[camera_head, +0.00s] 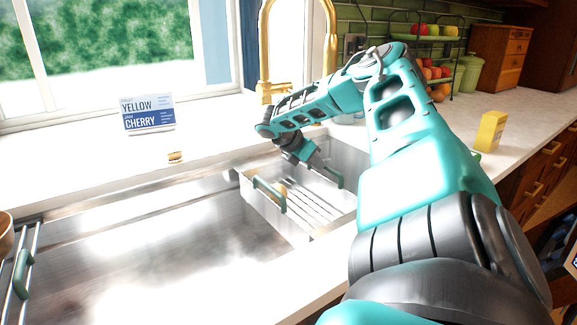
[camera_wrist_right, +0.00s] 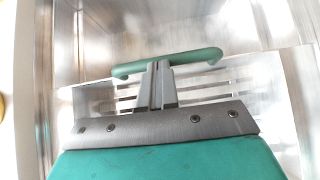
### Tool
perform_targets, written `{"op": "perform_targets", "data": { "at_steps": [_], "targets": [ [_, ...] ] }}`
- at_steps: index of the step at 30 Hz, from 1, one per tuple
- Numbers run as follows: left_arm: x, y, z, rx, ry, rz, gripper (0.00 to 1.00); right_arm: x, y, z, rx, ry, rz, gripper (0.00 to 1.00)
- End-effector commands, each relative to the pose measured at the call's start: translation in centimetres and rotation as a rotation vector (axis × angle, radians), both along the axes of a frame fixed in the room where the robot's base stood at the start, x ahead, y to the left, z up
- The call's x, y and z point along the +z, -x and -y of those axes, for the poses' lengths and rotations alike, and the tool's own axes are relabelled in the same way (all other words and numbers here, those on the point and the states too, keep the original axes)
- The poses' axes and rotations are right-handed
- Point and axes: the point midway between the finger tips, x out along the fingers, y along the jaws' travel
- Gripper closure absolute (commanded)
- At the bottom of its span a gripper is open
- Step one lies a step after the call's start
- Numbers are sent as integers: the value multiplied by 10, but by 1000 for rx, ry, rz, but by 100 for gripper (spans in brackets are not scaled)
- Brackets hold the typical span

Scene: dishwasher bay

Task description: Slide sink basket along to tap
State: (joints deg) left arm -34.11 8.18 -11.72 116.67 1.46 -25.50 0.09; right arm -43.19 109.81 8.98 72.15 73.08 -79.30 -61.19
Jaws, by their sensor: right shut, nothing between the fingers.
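The sink basket (camera_head: 262,211) is a metal, slatted tray at the right end of the steel sink. It has a green handle on its left side (camera_head: 268,195) and another on its right (camera_head: 327,172). The gold tap (camera_head: 266,55) rises behind the sink, its top cut off. My right gripper (camera_head: 318,163) reaches down over the basket near the right handle. In the right wrist view, its shut, empty fingers (camera_wrist_right: 156,72) are beside the middle of a green handle (camera_wrist_right: 175,60); I cannot tell if they touch it. My left gripper is not in view.
The sink floor (camera_head: 150,245) to the left is clear. A rack (camera_head: 20,275) with a green grip is at far left. A sign (camera_head: 148,113) and a yellow box (camera_head: 490,131) stand on the counter.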

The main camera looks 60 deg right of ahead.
Motion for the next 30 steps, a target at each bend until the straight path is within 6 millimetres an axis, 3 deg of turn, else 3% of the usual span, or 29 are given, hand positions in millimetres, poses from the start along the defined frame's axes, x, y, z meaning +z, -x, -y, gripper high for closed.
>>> {"op": "perform_targets", "data": {
  "at_steps": [4,10,22,30],
  "targets": [
    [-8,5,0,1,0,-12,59,-3,18,30,-6,-2,1,100],
    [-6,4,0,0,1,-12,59,-3,26,44,-1,-3,-3,100],
    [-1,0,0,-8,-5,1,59,0,24,41,0,-5,-2,100],
    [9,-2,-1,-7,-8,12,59,36,7,13,4,-1,2,100]
  ]
}}
